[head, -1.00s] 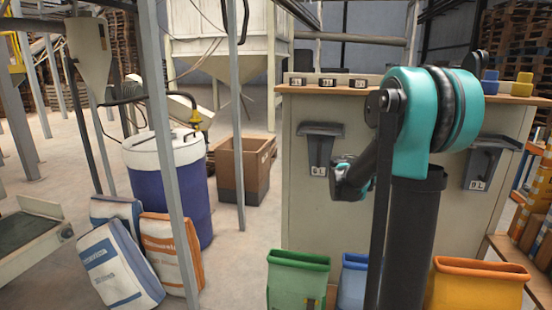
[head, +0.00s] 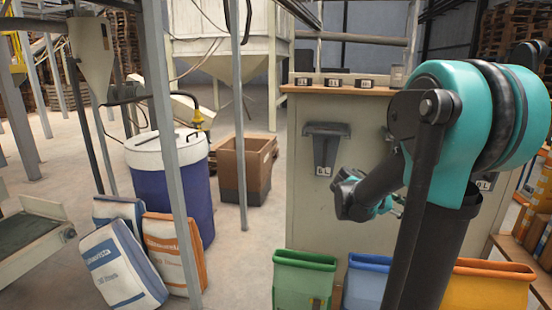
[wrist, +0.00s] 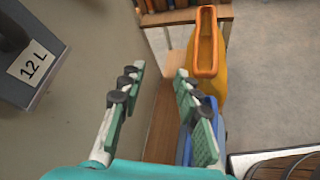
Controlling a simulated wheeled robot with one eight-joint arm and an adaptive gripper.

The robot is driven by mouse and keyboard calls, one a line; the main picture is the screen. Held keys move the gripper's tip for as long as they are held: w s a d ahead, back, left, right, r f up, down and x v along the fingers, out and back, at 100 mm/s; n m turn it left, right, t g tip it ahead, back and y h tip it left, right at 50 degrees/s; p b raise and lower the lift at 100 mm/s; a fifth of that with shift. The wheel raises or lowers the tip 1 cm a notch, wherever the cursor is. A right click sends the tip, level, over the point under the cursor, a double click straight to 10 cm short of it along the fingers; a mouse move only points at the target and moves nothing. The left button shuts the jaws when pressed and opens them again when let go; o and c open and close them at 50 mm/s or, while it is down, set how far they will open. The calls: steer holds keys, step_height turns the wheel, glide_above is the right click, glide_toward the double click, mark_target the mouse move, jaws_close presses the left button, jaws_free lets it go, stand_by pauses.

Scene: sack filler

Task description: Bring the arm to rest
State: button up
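My gripper (wrist: 155,110) is open and empty in the wrist view, its two green-padded fingers apart with nothing between them. In the head view my teal and black arm stands at the right, in front of the cream cabinet (head: 305,215). There the gripper end is mostly hidden behind the wrist link, and only a small part of it shows. In the wrist view the fingers are above an orange bin (wrist: 207,75) and a blue bin (wrist: 184,145), apart from the cabinet side.
Green (head: 303,280), blue (head: 366,283) and orange bins stand along the cabinet's front. A grey holder (head: 326,145) is fixed to the cabinet face. Sacks (head: 120,265) lean by a blue drum (head: 170,190) at left. A cardboard box (head: 245,170) stands on open floor.

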steer(key=s+a+f+m+t+y, duration=0.1)
steer(key=s+a+f+m+y, duration=0.5)
steer(key=a+f, duration=0.3)
steer(key=s+a+f+m+t+y, duration=0.2)
steer(key=s+a+f+m+y, duration=0.4)
steer(key=a, duration=0.7)
step_height(320, 180, down, 3)
steer(key=shift+s+a+r+m+y, duration=0.1)
steer(key=shift+s+a+m+y, duration=0.2)
steer(key=shift+s+m, duration=0.4)
